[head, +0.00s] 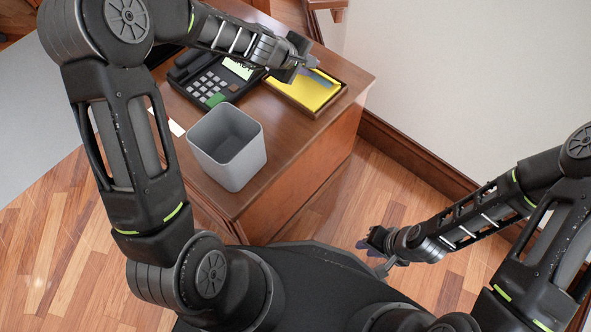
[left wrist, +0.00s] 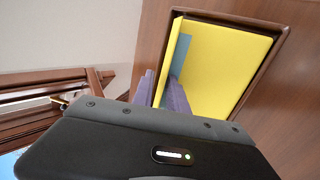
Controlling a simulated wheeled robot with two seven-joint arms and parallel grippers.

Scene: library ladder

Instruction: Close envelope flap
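A yellow envelope (head: 308,92) lies in a shallow wooden tray (head: 338,96) on the desk. In the left wrist view the envelope (left wrist: 232,75) shows a blue-grey strip (left wrist: 198,50) and a yellow flap (left wrist: 174,58) standing up along its left edge. My left gripper (head: 312,66) is over the envelope. Its two purple fingers (left wrist: 158,92) are apart, one on each side of the flap's near end; I cannot tell whether they touch it. My right gripper (head: 372,254) is open and empty, low over the floor, away from the desk.
A black desk phone (head: 211,82) stands left of the tray. A grey open bin (head: 229,148) stands at the desk's near corner. The wooden desk (head: 285,140) is close to a white wall (head: 440,90). The floor to its right is clear.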

